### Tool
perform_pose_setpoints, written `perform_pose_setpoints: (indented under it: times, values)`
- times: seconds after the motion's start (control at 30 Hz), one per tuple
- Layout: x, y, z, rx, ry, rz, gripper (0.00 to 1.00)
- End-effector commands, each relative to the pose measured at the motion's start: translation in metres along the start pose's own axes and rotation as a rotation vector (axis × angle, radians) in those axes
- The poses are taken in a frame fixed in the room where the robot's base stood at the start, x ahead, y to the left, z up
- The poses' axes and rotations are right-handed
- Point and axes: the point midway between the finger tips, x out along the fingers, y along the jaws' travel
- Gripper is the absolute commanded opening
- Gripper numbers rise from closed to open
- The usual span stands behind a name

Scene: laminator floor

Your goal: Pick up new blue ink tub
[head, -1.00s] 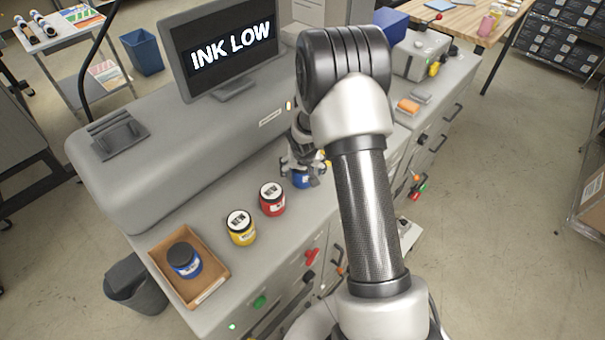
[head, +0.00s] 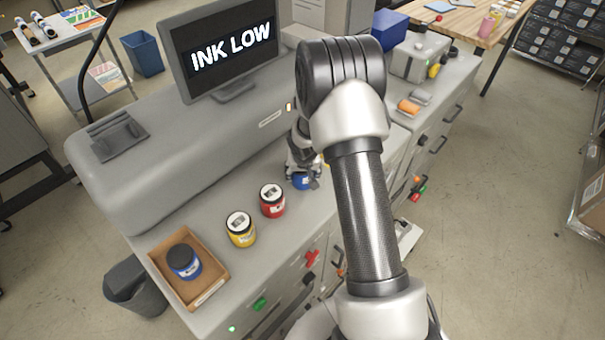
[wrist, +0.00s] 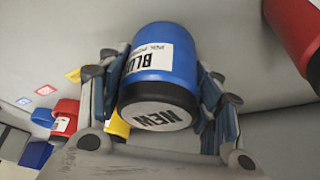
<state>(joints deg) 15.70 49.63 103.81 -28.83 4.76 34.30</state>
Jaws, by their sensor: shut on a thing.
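The new blue ink tub (wrist: 165,60) fills the middle of the wrist view, with a label reading "BLU" and "NEW" on its lid. My gripper (wrist: 165,110) is shut on it, with a finger on either side of the tub. In the head view the blue tub (head: 301,181) shows only in part below my gripper (head: 303,165), at the machine's counter. My arm hides its right side. I cannot tell whether the tub touches the counter.
A red tub (head: 272,200) and a yellow tub (head: 241,229) stand left of my gripper. Another blue tub (head: 184,262) with a dark lid sits in a cardboard tray (head: 207,292). A monitor (head: 222,45) reading "INK LOW" stands behind.

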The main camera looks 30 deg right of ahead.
Motion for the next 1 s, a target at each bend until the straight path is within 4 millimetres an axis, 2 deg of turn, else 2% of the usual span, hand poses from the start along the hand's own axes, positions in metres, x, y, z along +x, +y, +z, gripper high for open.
perform_pose_setpoints:
  times: [0.27, 0.63, 0.77, 1.0]
  values:
    - [0.0, 0.0, 0.0, 0.0, 0.0, 0.0, 0.25]
    - [-0.007, 0.0, -0.004, 0.001, 0.003, 0.0, 0.25]
    - [-0.021, 0.0, -0.01, 0.001, 0.003, 0.0, 0.25]
    - [-0.07, 0.0, -0.031, 0.002, 0.008, 0.0, 0.25]
